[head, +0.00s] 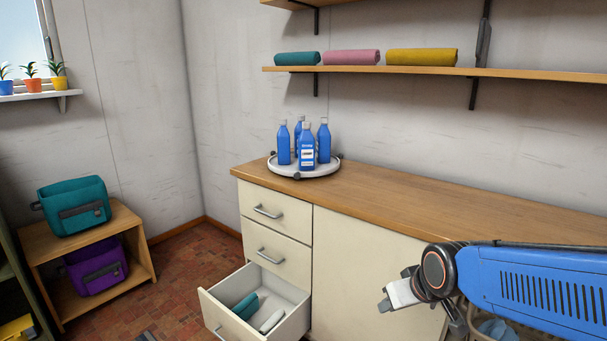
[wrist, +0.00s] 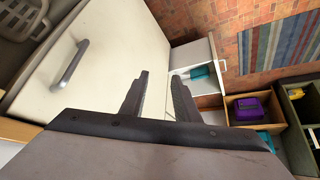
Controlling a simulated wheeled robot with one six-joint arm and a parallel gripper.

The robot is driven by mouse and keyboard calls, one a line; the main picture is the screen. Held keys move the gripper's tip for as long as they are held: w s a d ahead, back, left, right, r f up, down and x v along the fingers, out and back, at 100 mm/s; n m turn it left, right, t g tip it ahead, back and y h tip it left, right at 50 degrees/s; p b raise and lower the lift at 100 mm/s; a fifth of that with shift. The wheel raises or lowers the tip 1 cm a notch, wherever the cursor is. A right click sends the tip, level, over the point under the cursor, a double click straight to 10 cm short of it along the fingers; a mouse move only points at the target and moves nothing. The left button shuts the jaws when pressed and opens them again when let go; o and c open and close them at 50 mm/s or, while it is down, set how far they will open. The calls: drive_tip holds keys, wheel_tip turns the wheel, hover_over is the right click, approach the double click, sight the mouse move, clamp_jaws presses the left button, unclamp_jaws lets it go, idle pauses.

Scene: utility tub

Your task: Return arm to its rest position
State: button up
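My arm (head: 535,285) reaches in from the right edge of the head view, a blue link ending in a dark round joint and a pale wrist part. It is in front of the cabinet's right door, below the counter's height in the picture. In the wrist view my gripper (wrist: 160,82) shows two dark fingers spread apart with nothing between them. The fingers are hard to make out in the head view.
The cabinet's bottom drawer (head: 210,307) is open, with teal and pale items inside. Blue bottles (head: 307,147) stand on a round white tray (head: 288,170) on the wooden counter (head: 420,196). A low shelf (head: 130,222) holds teal and purple bags at left.

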drive_tip(key=s+d+r+m, duration=0.1)
drive_tip(key=s+d, duration=0.3)
drive_tip(key=s, duration=0.4)
drive_tip(key=s+d+r+m+g+h, duration=0.1)
drive_tip(key=s+d+r+m, duration=0.1)
drive_tip(key=s, duration=0.6)
drive_tip(key=shift+d+r+g+h, duration=0.3)
drive_tip(key=shift+d+r, duration=0.2)
drive_tip(key=shift+d, duration=0.45)
